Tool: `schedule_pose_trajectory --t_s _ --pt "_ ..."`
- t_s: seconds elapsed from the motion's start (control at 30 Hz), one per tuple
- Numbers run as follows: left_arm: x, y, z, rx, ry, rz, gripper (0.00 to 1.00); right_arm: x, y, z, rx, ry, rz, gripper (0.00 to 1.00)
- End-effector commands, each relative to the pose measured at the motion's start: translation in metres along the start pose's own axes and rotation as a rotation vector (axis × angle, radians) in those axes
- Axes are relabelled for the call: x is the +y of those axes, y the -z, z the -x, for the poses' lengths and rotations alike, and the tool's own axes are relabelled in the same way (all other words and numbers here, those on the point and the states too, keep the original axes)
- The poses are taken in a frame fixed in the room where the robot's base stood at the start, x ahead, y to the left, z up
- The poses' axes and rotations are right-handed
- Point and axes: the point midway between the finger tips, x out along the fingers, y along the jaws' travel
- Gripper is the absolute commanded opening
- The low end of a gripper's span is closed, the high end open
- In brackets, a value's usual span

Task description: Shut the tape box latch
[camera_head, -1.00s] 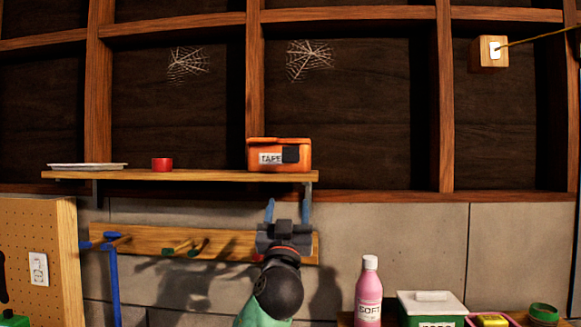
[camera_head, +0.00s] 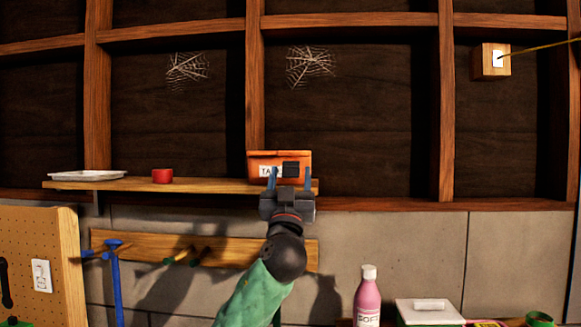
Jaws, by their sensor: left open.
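The orange tape box (camera_head: 280,157) sits at the right end of the wooden shelf. Its label is partly covered by my gripper. The dark latch (camera_head: 291,169) is on the box's front, right of the label. My left gripper (camera_head: 290,180) is open, its two blue fingers pointing up in front of the box, one on each side of the latch in the picture. I cannot tell whether the fingers touch the box. My right gripper does not show.
The shelf (camera_head: 210,186) also bears a red roll (camera_head: 162,176) and a white tray (camera_head: 88,175). Below it is a peg rail (camera_head: 140,245) with hanging tools. A pink bottle (camera_head: 368,297) and a white-lidded box (camera_head: 430,312) stand lower right.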

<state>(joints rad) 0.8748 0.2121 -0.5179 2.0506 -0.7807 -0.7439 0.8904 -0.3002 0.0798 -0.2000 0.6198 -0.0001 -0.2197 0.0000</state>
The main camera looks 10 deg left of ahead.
Motion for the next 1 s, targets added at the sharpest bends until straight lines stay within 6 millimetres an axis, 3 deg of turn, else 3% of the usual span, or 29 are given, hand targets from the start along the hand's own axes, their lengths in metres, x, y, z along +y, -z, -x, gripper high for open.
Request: schedule_pose_trajectory --t_s 0.43,0.67,1.0 --pt "-0.0003 -0.0002 -0.0073 0.0 0.0 0.0 0.58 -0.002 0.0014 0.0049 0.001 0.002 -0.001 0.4" --pt "-0.0003 -0.0001 -0.0073 0.0 0.0 0.0 0.13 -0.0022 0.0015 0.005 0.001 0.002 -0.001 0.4" --pt "-0.0001 0.0005 -0.0073 -0.03 0.001 0.004 0.14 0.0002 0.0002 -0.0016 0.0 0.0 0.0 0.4"
